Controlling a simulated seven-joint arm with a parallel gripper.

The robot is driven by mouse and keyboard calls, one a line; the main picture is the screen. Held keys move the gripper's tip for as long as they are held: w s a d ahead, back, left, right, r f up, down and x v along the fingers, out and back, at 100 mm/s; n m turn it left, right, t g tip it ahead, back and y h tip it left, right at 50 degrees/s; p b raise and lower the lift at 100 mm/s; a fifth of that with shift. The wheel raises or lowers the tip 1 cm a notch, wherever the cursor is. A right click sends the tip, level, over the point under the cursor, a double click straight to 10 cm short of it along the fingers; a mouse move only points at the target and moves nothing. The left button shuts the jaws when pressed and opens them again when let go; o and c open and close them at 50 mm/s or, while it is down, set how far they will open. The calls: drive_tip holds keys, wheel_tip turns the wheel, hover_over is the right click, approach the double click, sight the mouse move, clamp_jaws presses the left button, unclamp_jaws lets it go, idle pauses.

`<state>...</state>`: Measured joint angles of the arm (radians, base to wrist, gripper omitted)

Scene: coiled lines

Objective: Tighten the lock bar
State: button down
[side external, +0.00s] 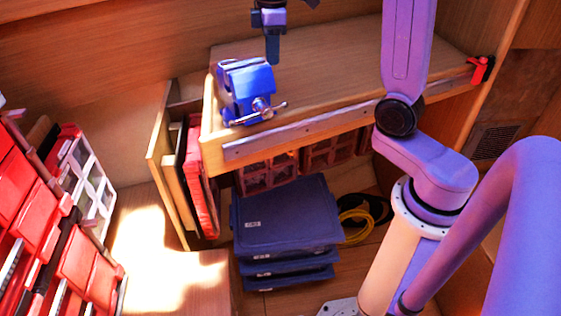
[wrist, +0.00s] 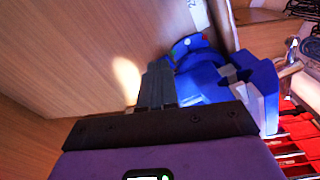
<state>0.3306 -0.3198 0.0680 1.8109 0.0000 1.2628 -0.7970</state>
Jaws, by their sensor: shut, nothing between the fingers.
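A blue vise (side external: 246,88) is mounted at the left front corner of the wooden workbench (side external: 330,75). Its metal lock bar (side external: 268,109) sticks out at the front, low on the vise, and slants slightly. The vise also shows in the wrist view (wrist: 225,80), right of my fingers, with part of the bar (wrist: 289,69) at its far side. My gripper (side external: 273,58) is above and just behind the vise, pointing down, apart from the bar. Its fingers also show in the wrist view (wrist: 157,84), closed together and empty.
A metal strip (side external: 300,132) runs along the bench front. A red clamp (side external: 482,69) sits at its right end. Stacked dark blue cases (side external: 285,220) and a yellow coiled line (side external: 356,226) lie below. Red bins (side external: 35,200) stand at left. The bench top right of the vise is clear.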

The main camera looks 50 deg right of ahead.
drive_tip(key=shift+f, duration=1.9)
drive_tip(key=shift+w+a, duration=0.4)
drive_tip(key=shift+a, duration=0.05)
drive_tip(key=shift+a, duration=0.1)
idle(0.5)
drive_tip(key=shift+s, duration=0.2)
drive_tip(key=shift+s+d+r, duration=0.1)
drive_tip(key=shift+s+d, duration=0.05)
drive_tip(key=shift+d, duration=0.15)
wheel_tip(320, 180, up, 6)
drive_tip(key=shift+f, duration=0.1)
idle(0.5)
